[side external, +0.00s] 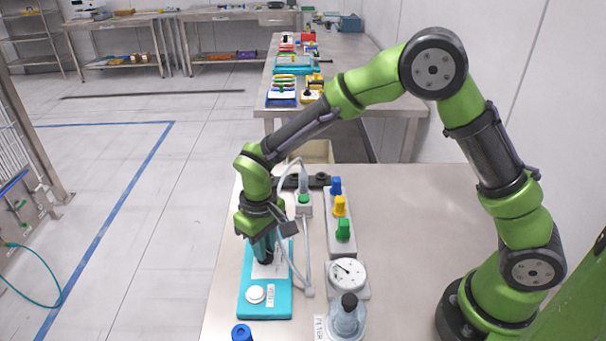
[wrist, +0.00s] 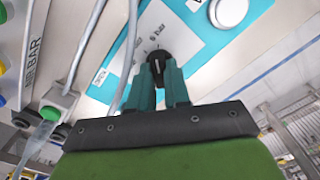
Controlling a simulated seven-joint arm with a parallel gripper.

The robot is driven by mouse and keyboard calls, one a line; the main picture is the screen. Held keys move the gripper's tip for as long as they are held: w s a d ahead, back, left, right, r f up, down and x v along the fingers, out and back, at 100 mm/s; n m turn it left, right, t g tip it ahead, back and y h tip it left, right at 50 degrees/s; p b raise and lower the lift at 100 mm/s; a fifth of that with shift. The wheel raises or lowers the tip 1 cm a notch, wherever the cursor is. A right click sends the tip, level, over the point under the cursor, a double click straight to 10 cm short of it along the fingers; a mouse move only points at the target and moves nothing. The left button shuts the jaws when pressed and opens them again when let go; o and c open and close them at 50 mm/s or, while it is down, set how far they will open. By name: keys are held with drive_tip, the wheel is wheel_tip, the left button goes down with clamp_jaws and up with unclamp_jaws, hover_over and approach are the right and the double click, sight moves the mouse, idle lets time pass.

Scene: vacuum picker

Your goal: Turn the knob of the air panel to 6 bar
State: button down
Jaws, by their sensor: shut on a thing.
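The teal air panel (side external: 283,306) lies on the table below my gripper (side external: 262,250), with a white round button (side external: 256,294) at its near end. In the wrist view, the black knob (wrist: 158,57) stands on the panel's pale dial face (wrist: 130,62), beside printed marks and "bar" lettering. My gripper (wrist: 158,88) points at the panel, and its two teal fingers are shut on the knob. The fingers hide part of the knob and dial, and I cannot tell the exact setting. In the side view the arm hides the knob.
Right of the panel are a strip with blue, yellow and green knobs (side external: 343,229), a round gauge (side external: 348,274) and a glass filter bowl (side external: 346,320). A grey hose (side external: 291,262) runs close beside my gripper. A blue cap (side external: 241,332) stands at the front edge.

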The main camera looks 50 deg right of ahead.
drive_tip(key=shift+r+m, duration=0.1)
drive_tip(key=shift+m, duration=0.5)
drive_tip(key=c, duration=1.1)
unclamp_jaws()
wheel_tip(320, 180, up, 17)
drive_tip(key=shift+f, duration=0.1)
drive_tip(key=s+d+r+m+t, duration=0.1)
drive_tip(key=s+d+t, duration=0.1)
drive_tip(key=s+d, duration=0.2)
drive_tip(key=s+d+r+m+t+y, duration=0.1)
drive_tip(key=s+d+t, duration=0.1)
drive_tip(key=s+d, duration=0.3)
drive_tip(key=s+d+r+m+t+y, duration=0.1)
drive_tip(key=s+d+r+t, duration=0.1)
drive_tip(key=s+d, duration=0.3)
drive_tip(key=shift+s+r+m+t, duration=0.1)
drive_tip(key=shift+s+m+t, duration=0.4)
drive_tip(key=shift+s, duration=0.95)
